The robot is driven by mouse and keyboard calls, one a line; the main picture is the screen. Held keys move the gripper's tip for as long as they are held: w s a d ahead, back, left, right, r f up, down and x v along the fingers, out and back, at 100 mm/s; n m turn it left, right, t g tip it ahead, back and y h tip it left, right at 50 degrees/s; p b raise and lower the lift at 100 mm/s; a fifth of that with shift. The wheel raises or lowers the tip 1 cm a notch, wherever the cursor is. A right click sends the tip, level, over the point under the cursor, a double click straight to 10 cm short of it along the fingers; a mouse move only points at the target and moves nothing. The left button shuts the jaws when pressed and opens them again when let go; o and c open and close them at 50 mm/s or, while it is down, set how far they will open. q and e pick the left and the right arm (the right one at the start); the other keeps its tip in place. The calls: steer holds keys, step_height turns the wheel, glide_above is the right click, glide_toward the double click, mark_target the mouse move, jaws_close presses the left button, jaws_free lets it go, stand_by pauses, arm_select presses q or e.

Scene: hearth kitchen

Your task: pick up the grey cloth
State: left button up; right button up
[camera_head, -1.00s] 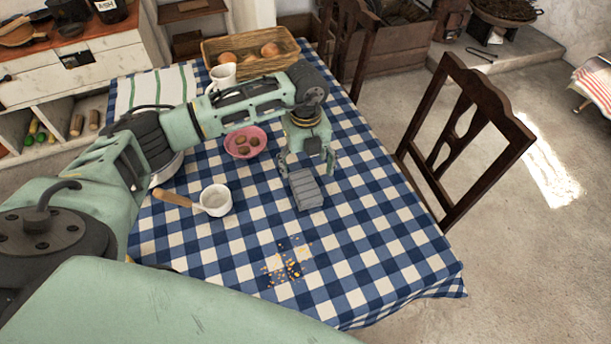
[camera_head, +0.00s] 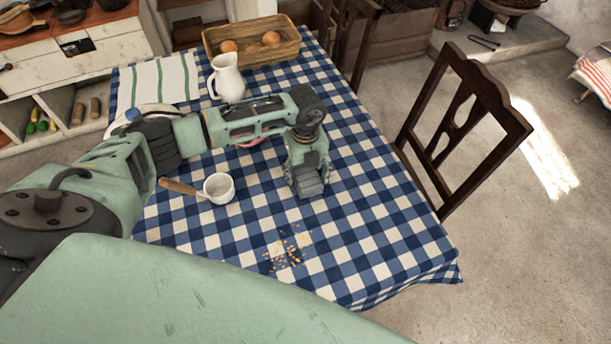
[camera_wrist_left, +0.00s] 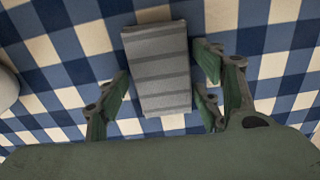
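The grey cloth (camera_head: 312,188) is a folded, ribbed rectangle lying on the blue-and-white checked tablecloth. In the left wrist view the grey cloth (camera_wrist_left: 158,70) lies between and just beyond my fingers. My left gripper (camera_head: 307,180) is right over the cloth in the head view, pointing down, and hides its far part. In the wrist view my left gripper (camera_wrist_left: 160,98) is open, one finger on each side of the cloth, with gaps between. I cannot tell whether the fingertips touch the table. My right gripper is not in view.
A small white saucepan (camera_head: 218,188) stands left of the cloth, and yellow crumbs (camera_head: 287,252) lie nearer me. A white jug (camera_head: 228,80) and wicker basket (camera_head: 276,50) stand farther back. A wooden chair (camera_head: 485,85) stands right. The table's right part is clear.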

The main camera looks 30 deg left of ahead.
mark_target(306, 173)
arm_select(q)
steer(key=c, duration=0.7)
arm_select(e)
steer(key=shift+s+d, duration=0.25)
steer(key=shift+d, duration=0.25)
arm_select(q)
steer(key=shift+r, duration=0.1)
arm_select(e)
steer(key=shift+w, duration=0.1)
